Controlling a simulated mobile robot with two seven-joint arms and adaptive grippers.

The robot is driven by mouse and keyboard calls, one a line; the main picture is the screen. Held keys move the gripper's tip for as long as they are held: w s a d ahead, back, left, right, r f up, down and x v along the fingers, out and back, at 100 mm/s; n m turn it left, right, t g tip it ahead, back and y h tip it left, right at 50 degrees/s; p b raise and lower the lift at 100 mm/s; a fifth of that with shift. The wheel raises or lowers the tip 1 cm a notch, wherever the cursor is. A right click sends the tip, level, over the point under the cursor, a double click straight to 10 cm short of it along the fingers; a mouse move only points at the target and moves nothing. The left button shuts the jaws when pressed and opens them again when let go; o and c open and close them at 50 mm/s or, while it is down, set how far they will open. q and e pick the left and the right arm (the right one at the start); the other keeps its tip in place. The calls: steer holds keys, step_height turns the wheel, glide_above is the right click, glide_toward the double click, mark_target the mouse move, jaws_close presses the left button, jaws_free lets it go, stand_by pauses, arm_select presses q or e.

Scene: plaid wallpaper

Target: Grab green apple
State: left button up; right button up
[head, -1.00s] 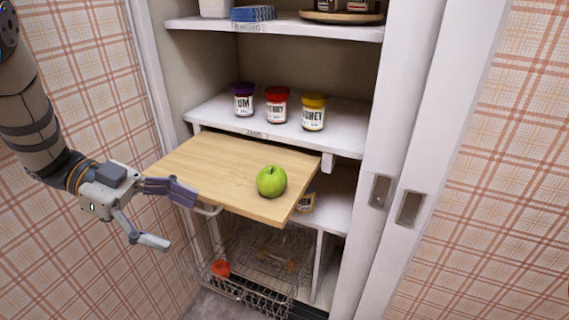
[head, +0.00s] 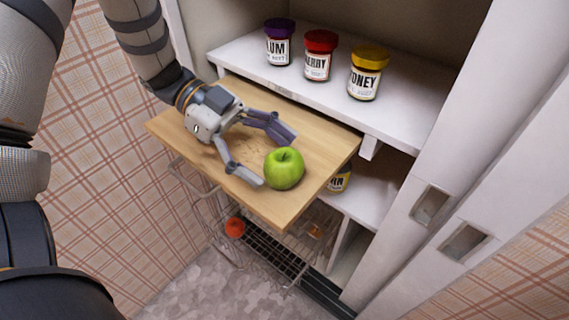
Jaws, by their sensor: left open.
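The green apple (head: 284,168) sits near the right front edge of the pulled-out wooden board (head: 312,143) in the head view. My left gripper (head: 277,158) is open over the board, just left of the apple. One finger is behind and to the left of the apple, and the other is at its front left. The fingers point towards the apple, and nothing is between them. I cannot tell whether the front finger touches the apple. My right gripper is not in view.
A shelf (head: 240,56) above the board holds a plum jar (head: 279,48), a red-lidded jar (head: 318,62) and a honey jar (head: 366,80). A wire basket (head: 262,244) with a red-orange item (head: 235,227) is below. Sliding doors (head: 480,150) stand at the right.

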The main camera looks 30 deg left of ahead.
mark_target(284, 164)
arm_select(q)
steer(key=x, duration=0.3)
steer(key=shift+d, duration=0.1)
steer(key=c, duration=1.3)
steer(key=shift+w+r, duration=0.1)
steer(key=shift+c, duration=0.2)
